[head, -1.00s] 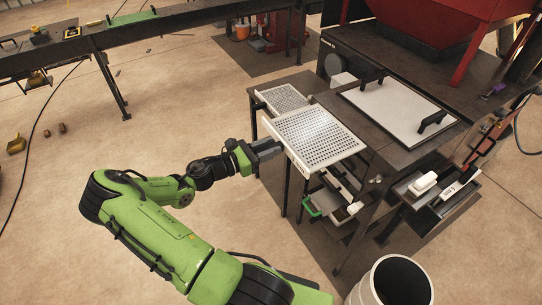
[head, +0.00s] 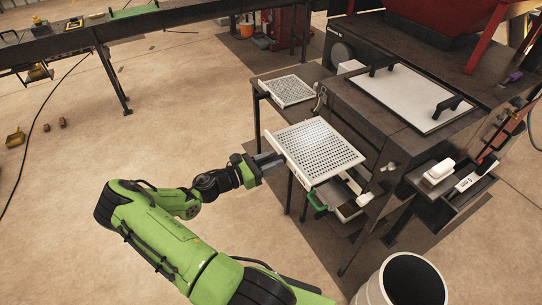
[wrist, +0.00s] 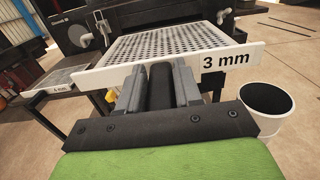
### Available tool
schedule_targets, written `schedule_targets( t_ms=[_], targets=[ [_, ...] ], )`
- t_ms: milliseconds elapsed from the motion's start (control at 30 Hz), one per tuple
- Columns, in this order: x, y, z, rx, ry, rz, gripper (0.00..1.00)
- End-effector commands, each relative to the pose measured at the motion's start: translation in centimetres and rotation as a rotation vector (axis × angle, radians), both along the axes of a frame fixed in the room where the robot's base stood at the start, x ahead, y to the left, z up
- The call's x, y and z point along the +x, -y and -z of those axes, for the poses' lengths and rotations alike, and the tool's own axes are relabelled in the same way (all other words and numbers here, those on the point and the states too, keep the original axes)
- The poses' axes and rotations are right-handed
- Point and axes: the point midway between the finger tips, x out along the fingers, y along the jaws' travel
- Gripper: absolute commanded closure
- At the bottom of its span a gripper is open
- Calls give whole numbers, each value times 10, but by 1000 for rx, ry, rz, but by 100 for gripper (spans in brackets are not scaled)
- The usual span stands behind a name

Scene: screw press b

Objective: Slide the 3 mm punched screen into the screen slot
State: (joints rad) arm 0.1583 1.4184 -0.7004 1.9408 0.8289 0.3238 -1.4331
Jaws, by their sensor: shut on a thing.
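The 3 mm punched screen (head: 318,148) is a pale perforated plate with a white front strip. The strip reads "3 mm" in the wrist view (wrist: 226,60). My gripper (head: 272,163) is shut on the middle of its front side; the fingers (wrist: 158,88) hide the grip itself. The screen is held about level, in the air, in front of the dark press (head: 375,125). Its far edge is close to the press side; I cannot tell whether they touch. The screen slot cannot be made out, as the screen covers that part of the press.
A second punched screen (head: 287,90) lies on the side table (head: 262,78) at left. A white bin (head: 400,283) stands at front right. Pale knobs (head: 388,167) stick out at right.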

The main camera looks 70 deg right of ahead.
Motion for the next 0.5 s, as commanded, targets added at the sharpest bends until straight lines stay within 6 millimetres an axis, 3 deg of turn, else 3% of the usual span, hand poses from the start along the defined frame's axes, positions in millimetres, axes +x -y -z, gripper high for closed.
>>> schedule_targets(
  t_ms=[100, 500],
  targets=[
    [0, 0, 8, -6, -1, 1, 100],
    [0, 0, -3, -9, -7, 0, 100]
  ],
)
